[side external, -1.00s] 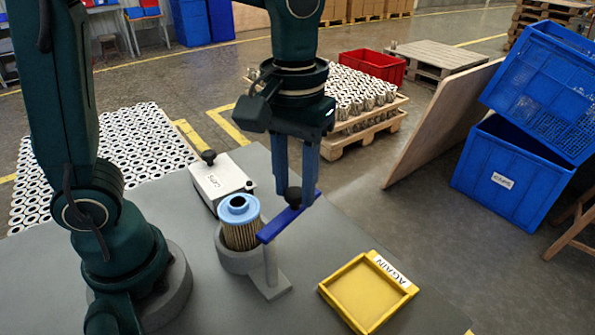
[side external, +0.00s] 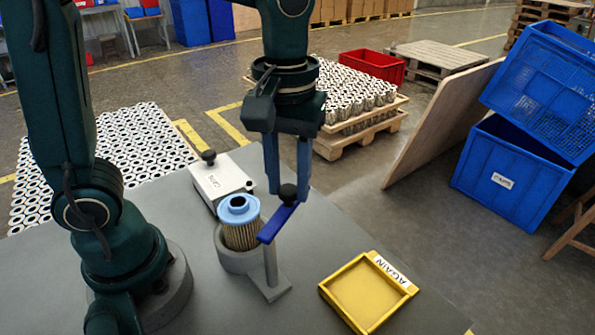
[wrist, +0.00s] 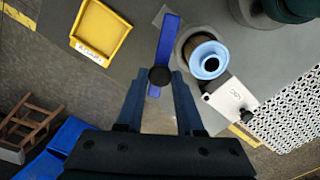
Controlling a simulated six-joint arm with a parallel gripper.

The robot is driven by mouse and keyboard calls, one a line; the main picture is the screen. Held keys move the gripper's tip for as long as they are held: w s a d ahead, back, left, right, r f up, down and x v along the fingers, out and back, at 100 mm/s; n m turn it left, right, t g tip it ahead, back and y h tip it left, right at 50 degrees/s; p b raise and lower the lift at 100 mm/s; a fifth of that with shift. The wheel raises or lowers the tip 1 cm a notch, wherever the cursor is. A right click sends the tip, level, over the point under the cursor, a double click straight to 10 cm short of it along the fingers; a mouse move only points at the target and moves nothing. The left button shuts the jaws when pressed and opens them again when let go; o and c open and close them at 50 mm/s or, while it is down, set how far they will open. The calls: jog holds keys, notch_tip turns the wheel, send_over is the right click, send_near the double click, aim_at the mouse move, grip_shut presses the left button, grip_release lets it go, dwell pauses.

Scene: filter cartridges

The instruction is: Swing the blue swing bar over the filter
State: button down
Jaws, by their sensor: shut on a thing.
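The blue swing bar (side external: 272,225) sits on top of a grey post (side external: 271,265) and points up and away, beside the filter. The filter (side external: 240,235) has a light blue top ring and a pleated body, and stands upright in a grey round holder (side external: 234,262). My gripper (side external: 288,198) is shut on the black knob at the bar's far end. In the wrist view, my gripper (wrist: 160,78) has its fingers either side of the knob. The bar (wrist: 168,40) lies beside the filter (wrist: 208,60) there, not over it.
A white box (side external: 220,182) with a black knob and a label stands behind the filter. A yellow tray (side external: 367,293) marked AGAIN lies to the right of the post. The grey table between them is clear.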

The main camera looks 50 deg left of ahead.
jog(key=shift+s+a+n, duration=0.55)
jog(key=shift+s+n, duration=0.25)
jog(key=shift+n, duration=1.35)
jog(key=shift+s+a+n, duration=0.5)
jog(key=shift+s+n, duration=0.35)
jog(key=shift+n, duration=1.25)
jog(key=shift+s+a+n, duration=0.55)
jog(key=shift+s+n, duration=0.25)
jog(key=shift+n, duration=1.35)
jog(key=shift+s, duration=0.1)
jog(key=c, duration=0.5)
grip_release()
jog(key=shift+r, duration=0.1)
jog(key=shift+r, duration=2.5)
